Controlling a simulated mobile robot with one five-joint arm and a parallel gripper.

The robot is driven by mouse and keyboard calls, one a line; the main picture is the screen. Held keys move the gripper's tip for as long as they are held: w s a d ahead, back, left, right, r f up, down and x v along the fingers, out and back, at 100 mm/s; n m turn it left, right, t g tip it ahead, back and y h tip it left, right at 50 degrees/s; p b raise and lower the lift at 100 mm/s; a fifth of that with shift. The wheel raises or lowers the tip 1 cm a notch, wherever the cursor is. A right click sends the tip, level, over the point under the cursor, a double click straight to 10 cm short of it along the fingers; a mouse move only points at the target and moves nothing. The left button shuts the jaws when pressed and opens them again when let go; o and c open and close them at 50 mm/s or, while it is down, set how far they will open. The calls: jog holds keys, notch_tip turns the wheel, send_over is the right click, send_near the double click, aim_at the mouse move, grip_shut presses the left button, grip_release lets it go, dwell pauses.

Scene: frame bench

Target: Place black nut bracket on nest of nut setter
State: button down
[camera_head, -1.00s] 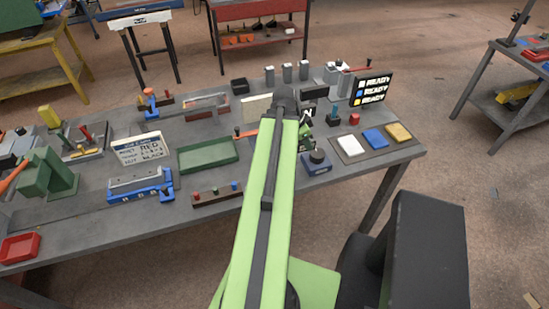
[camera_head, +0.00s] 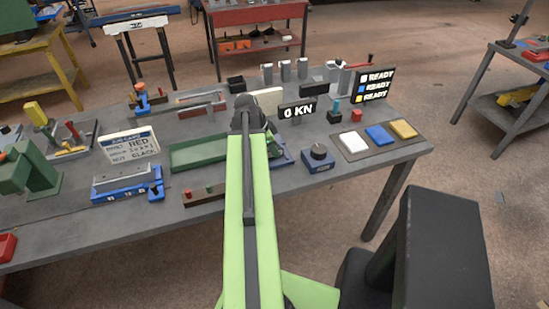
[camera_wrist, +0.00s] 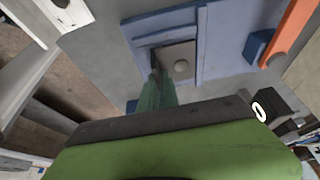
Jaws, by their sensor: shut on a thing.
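The blue fixture I take for the nut setter (camera_wrist: 203,48) fills the upper middle of the wrist view. Its recess holds a grey plate (camera_wrist: 183,52) with a round stud. An orange lever (camera_wrist: 290,33) stands at its right. In the head view my arm mostly hides this blue fixture (camera_head: 286,158). My gripper (camera_wrist: 154,92), with dark green fingers, points down at the left side of the recess. It is shut on a thin dark piece, probably the black nut bracket, seen only as a sliver. I cannot tell whether it touches the fixture.
A 0 KN display (camera_head: 297,112) stands behind the fixture. A blue block with a dark knob (camera_head: 318,158) stands at its right, before a pad of white, blue and yellow buttons (camera_head: 378,137). A green tray (camera_head: 197,154) and a blue rack (camera_head: 128,186) lie to the left.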

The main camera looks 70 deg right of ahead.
jog(key=shift+f, duration=0.3)
jog(key=c, duration=2)
grip_release()
jog(key=shift+f, duration=0.25)
jog(key=shift+c, duration=0.2)
jog(key=o, duration=0.4)
jog(key=shift+o, duration=0.2)
jog(key=shift+r, duration=0.1)
jog(key=shift+r+p, duration=0.4)
jog(key=shift+p, duration=0.1)
jog(key=p+v, duration=1)
jog(key=v, duration=0.1)
jog(key=shift+a+r, duration=0.2)
